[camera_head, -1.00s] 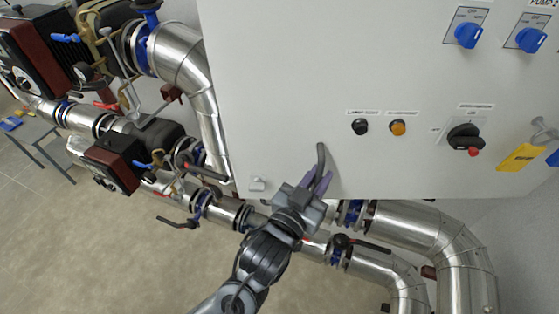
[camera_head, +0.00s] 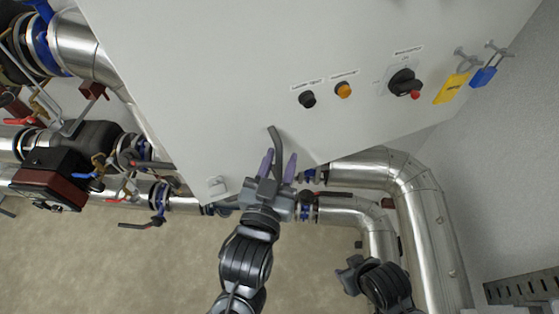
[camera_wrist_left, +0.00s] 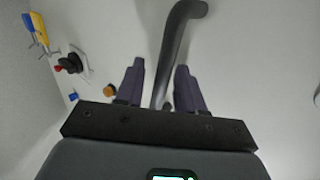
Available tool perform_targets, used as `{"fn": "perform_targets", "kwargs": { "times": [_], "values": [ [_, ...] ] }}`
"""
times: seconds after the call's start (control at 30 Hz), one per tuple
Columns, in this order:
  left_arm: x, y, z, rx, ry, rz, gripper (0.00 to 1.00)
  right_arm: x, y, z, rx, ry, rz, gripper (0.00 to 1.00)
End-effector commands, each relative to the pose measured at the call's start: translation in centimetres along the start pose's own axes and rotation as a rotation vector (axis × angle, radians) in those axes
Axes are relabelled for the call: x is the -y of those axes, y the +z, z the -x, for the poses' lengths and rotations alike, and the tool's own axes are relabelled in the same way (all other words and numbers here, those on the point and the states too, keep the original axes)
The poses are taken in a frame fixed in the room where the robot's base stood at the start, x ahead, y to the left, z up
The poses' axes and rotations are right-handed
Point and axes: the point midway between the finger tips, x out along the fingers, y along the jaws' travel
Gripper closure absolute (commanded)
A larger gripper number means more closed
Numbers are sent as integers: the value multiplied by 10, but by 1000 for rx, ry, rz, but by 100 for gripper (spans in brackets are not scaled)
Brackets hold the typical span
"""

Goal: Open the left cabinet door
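The white cabinet door (camera_head: 215,75) fills the upper middle of the head view. A dark grey curved handle (camera_head: 276,141) sticks out near its lower edge. The handle also shows in the left wrist view (camera_wrist_left: 174,50), where it runs down between the two purple fingers. My left gripper (camera_head: 279,160) is open, with one finger on each side of the handle and a visible gap at both sides. It also shows in the left wrist view (camera_wrist_left: 160,66). My right gripper (camera_head: 349,274) is at the lower right, away from the cabinet; its fingers are unclear.
The cabinet front carries a black button (camera_head: 307,99), an orange button (camera_head: 344,90) and a black-and-red rotary switch (camera_head: 404,82). Yellow (camera_head: 452,88) and blue (camera_head: 483,77) tags hang at its right side. Silver pipes (camera_head: 425,200) run below and beside it. Open floor (camera_head: 110,265) lies at lower left.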

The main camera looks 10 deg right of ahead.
Motion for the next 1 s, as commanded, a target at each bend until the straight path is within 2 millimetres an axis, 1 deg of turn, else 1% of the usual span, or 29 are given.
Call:
{"fn": "perform_targets", "kwargs": {
  "times": [0.17,0.27,0.5,0.7,0.83,1.0],
  "values": [
    [0,1,8,-1,0,1,62,1,1,-3,0,-2,-2,57],
    [0,2,20,0,1,2,62,1,2,-6,0,-2,-2,57],
    [0,2,62,1,1,5,62,1,5,-14,0,-1,0,57],
    [-1,1,91,2,2,2,62,0,6,-17,1,4,6,57],
    [-1,1,102,1,2,1,62,-1,6,-18,1,6,8,57],
    [0,1,108,2,1,0,62,-1,6,-18,1,6,8,57]
  ]
}}
